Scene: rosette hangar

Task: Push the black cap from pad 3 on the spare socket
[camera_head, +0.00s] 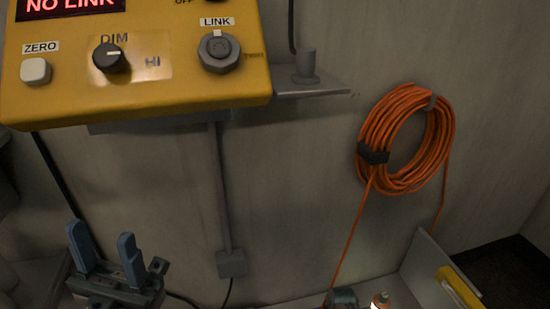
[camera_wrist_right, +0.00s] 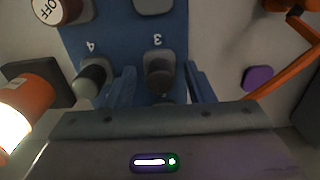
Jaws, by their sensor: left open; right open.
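In the right wrist view a blue board (camera_wrist_right: 107,35) carries pads marked 3 and 4. A dark cap (camera_wrist_right: 159,80) is at pad 3, dim in the picture. The fingers of my right gripper (camera_wrist_right: 159,70) are open, one on each side of it; I cannot tell whether they touch it. In the head view my left gripper (camera_head: 103,248) is open and empty, low at the left. A round grey socket (camera_head: 219,51) marked LINK is on the yellow panel. A grey stub (camera_head: 306,66) stands on the bracket beside the panel; no spare-socket label is readable.
Pad 4 holds a grey, pale-topped piece (camera_wrist_right: 92,78). An orange lit piece (camera_wrist_right: 25,105) is at the left of the wrist view. A coiled orange cable (camera_head: 405,140) hangs on the wall, its end running down to a grey tray (camera_head: 425,262). The yellow panel (camera_head: 150,88) overhangs above my left gripper.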

